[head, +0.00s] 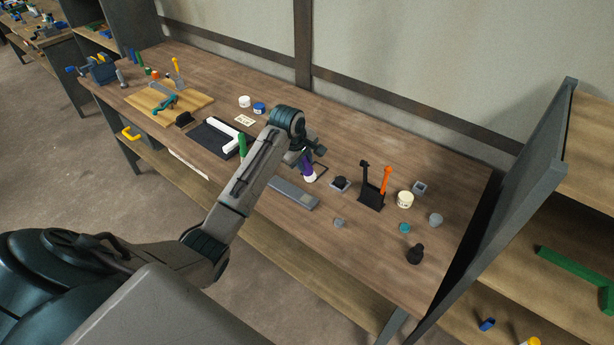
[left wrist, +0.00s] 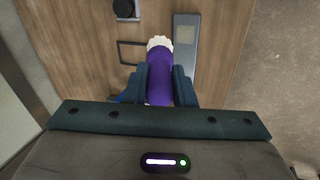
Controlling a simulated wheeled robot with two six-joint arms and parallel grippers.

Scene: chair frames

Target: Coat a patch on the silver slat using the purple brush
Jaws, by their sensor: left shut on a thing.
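My left gripper (head: 304,154) is shut on the purple brush (head: 306,164). The brush points down, with its pale bristle end lowest. In the left wrist view, the gripper's fingers (left wrist: 159,86) sit on both sides of the purple handle (left wrist: 160,70), and the whitish bristles show beyond it. The silver slat (head: 284,189) lies flat on the bench, with a lighter rectangle near its right end in the head view. In the left wrist view, the slat (left wrist: 185,60) is just right of the bristles. I cannot tell the bristles' height above the bench. My right gripper is not in view.
A thin black frame (left wrist: 121,52) lies beside the brush. A small block with a black knob (head: 340,184), a black stand (head: 371,196) with an orange tool, and a cream tub (head: 405,199) stand to the right. A dark mat (head: 213,141) with a white piece lies left.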

